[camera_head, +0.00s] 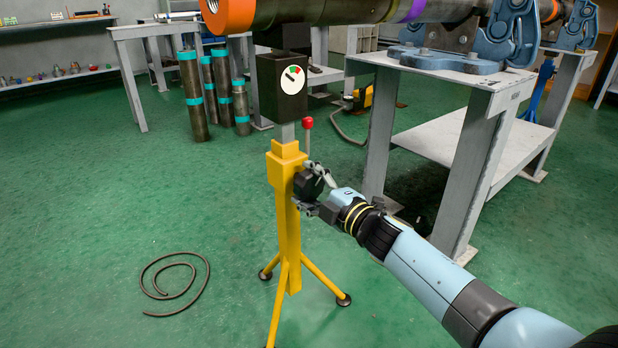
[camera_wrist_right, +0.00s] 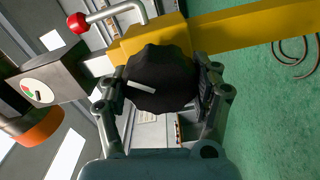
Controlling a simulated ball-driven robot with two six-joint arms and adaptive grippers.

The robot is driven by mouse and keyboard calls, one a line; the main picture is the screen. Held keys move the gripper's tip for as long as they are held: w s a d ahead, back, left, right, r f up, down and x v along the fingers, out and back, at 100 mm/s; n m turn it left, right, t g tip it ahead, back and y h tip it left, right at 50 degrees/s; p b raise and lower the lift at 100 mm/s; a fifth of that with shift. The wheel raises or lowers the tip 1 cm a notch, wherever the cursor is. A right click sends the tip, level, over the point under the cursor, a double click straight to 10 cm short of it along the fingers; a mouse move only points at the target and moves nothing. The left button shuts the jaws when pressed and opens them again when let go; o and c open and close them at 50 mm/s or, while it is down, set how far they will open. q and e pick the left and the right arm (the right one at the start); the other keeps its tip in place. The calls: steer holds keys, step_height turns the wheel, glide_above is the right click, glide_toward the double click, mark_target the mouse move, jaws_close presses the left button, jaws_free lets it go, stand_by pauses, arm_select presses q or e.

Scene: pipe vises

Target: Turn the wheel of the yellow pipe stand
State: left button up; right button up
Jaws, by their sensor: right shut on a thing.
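The yellow pipe stand (camera_head: 288,215) stands upright on its tripod legs in the head view. Its black wheel (camera_wrist_right: 162,78) sits on the side of the yellow column, with a white mark on its face. My right gripper (camera_wrist_right: 160,92) is shut on the wheel, one finger on each side of it. In the head view the right gripper (camera_head: 318,190) reaches the stand from the right and partly hides the wheel. A red-knobbed lever (camera_head: 308,124) rises beside the column. A dial with a green and red scale (camera_head: 292,80) is on the dark block above. My left gripper is not in view.
A large pipe (camera_head: 330,10) with an orange end lies above the stand and reaches to a blue vise (camera_head: 510,35) on a grey table (camera_head: 475,130). A hose coil (camera_head: 175,285) lies on the green floor at the left. Several pipes (camera_head: 215,95) stand behind.

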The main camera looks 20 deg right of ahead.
steer(key=shift+m+p, duration=0.4)
steer(key=shift+m, duration=0.4)
steer(key=o, duration=1.2)
steer(key=v, duration=1.2)
